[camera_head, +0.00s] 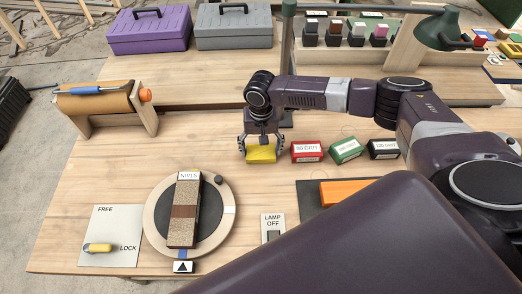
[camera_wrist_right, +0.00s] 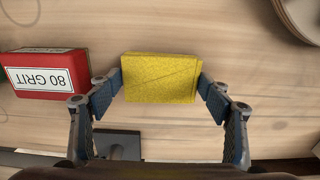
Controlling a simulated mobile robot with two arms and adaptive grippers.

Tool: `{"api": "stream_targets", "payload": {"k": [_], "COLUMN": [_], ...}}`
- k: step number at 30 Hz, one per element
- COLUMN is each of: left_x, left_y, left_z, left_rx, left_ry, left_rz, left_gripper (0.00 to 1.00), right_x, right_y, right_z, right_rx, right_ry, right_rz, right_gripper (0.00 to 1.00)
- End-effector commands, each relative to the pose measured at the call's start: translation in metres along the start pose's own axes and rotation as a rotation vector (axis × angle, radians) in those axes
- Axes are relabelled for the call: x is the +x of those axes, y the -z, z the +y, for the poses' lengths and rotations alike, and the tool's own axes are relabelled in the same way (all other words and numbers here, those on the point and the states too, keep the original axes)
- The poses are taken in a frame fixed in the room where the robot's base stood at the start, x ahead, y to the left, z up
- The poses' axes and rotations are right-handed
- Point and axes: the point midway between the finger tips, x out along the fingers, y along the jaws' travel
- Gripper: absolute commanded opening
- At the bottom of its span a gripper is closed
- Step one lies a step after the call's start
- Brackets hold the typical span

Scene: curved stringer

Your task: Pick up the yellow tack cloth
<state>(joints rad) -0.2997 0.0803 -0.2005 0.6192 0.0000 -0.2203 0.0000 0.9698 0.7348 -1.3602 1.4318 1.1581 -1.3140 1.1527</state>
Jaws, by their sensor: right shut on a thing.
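The yellow tack cloth (camera_head: 261,154) is a small folded block near the middle of the workbench in the head view. My right gripper (camera_head: 262,148) is over it with fingers down on both sides. In the right wrist view, the cloth (camera_wrist_right: 161,78) sits between the two fingertips of the right gripper (camera_wrist_right: 161,92), which are shut on its left and right sides. Whether the cloth touches the bench or is just above it, I cannot tell. My left gripper is not in view.
A red 80 grit block (camera_head: 307,151) stands just right of the cloth, with green (camera_head: 345,150) and black (camera_head: 383,149) blocks beyond. A round turntable (camera_head: 156,224) bearing a brown stringer piece lies front left. An orange block (camera_head: 345,191) lies front right.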

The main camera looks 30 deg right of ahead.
Motion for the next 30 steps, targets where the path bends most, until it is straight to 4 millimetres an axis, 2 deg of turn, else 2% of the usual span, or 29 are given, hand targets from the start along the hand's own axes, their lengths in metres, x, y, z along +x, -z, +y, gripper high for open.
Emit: {"api": "stream_targets", "payload": {"k": [5, 8, 21, 27, 30], "left_x": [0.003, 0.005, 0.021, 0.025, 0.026], "left_y": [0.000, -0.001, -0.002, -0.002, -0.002], "left_z": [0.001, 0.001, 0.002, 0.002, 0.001], "left_rx": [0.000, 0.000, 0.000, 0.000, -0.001], "left_ry": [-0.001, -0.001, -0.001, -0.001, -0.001], "left_rz": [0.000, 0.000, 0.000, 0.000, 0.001], "left_gripper": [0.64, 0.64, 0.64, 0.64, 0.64], "right_x": [-0.015, -0.031, -0.138, -0.174, -0.186], "right_y": [0.001, 0.001, 0.001, 0.001, 0.001], "right_z": [0.000, 0.000, -0.001, -0.001, -0.001], "right_rx": [0.001, 0.000, 0.000, 0.000, 0.000], "right_ry": [0.002, 0.003, 0.003, 0.003, 0.002], "right_rz": [0.002, 0.003, 0.005, 0.003, 0.002], "right_gripper": [0.44, 0.44, 0.44, 0.44, 0.44]}}
